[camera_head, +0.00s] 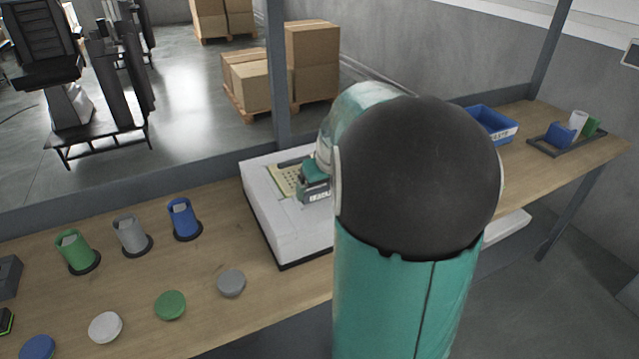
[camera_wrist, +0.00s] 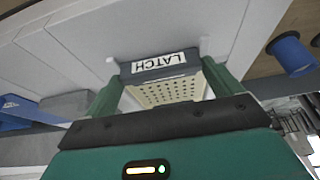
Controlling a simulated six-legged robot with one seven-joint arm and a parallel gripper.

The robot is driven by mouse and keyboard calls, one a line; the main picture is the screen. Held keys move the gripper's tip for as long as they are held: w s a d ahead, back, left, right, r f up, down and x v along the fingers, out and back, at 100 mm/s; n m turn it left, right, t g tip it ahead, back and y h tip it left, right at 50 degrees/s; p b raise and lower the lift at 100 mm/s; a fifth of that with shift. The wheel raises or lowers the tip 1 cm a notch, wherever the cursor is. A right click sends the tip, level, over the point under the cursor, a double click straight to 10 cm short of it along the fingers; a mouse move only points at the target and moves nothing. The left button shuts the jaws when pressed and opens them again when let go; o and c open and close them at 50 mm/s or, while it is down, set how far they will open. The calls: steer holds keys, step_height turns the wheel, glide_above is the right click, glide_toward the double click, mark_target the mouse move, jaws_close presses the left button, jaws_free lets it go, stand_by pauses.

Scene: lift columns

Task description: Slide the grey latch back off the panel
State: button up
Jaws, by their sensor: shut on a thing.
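The grey latch (camera_wrist: 160,66), with a white label reading LATCH, shows in the wrist view between the two green fingers of my gripper (camera_wrist: 163,85). The fingers are shut on its two ends. A cream panel with rows of holes (camera_wrist: 165,92) lies just beside the latch. In the head view, the panel (camera_head: 284,181) is set in the top of a white box (camera_head: 262,208) on the bench. My gripper (camera_head: 314,190) is at the panel's right part there. My arm hides the right side of the box.
Green (camera_head: 76,252), grey (camera_head: 132,235) and blue (camera_head: 184,218) cups stand left of the box, with several coloured discs in front. A blue bin (camera_head: 490,124) and a dark tray (camera_head: 563,140) are at the right. A post (camera_head: 278,75) rises behind the box.

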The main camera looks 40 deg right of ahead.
steer(key=o, duration=1.1)
steer(key=shift+r, duration=0.1)
steer(key=v, duration=1.3)
steer(key=shift+s+r, duration=0.2)
steer(key=shift+r, duration=0.05)
steer(key=shift+a, duration=0.1)
